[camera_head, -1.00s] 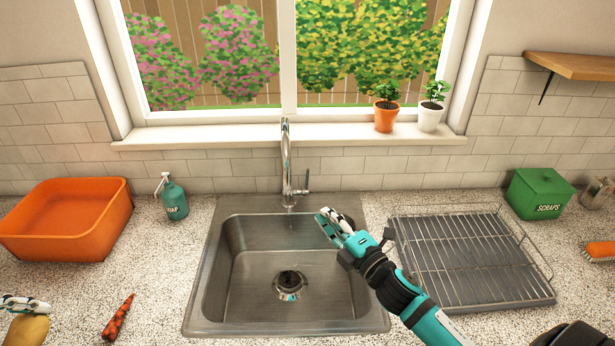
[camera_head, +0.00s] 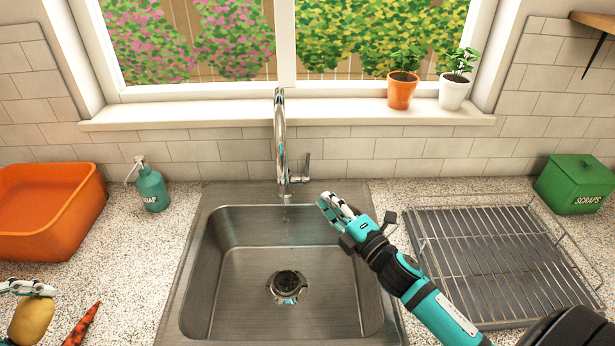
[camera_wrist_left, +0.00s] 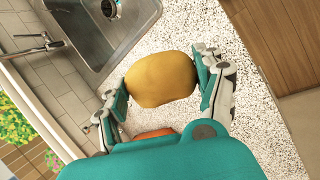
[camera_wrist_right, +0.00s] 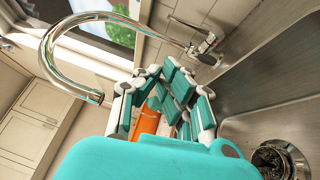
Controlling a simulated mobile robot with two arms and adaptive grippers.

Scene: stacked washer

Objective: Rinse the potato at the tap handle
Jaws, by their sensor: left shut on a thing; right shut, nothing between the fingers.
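The yellow-brown potato (camera_head: 32,318) is at the lower left of the head view, above the counter left of the sink. My left gripper (camera_head: 28,290) is shut on it; the left wrist view shows the potato (camera_wrist_left: 160,78) between both fingers. The chrome tap (camera_head: 281,140) stands behind the sink, its spout over the basin. The tap handle (camera_head: 306,165) sticks up on the tap's right side. My right gripper (camera_head: 330,204) is shut and empty, over the sink's back right corner, in front and right of the handle. It also shows in the right wrist view (camera_wrist_right: 172,92).
The steel sink (camera_head: 235,265) is empty, with a dark drain (camera_head: 288,285). An orange tub (camera_head: 70,225), a soap bottle (camera_head: 152,188) and a carrot (camera_head: 83,325) are left of it. A drying rack (camera_head: 500,255) and green scraps bin (camera_head: 577,184) are on the right.

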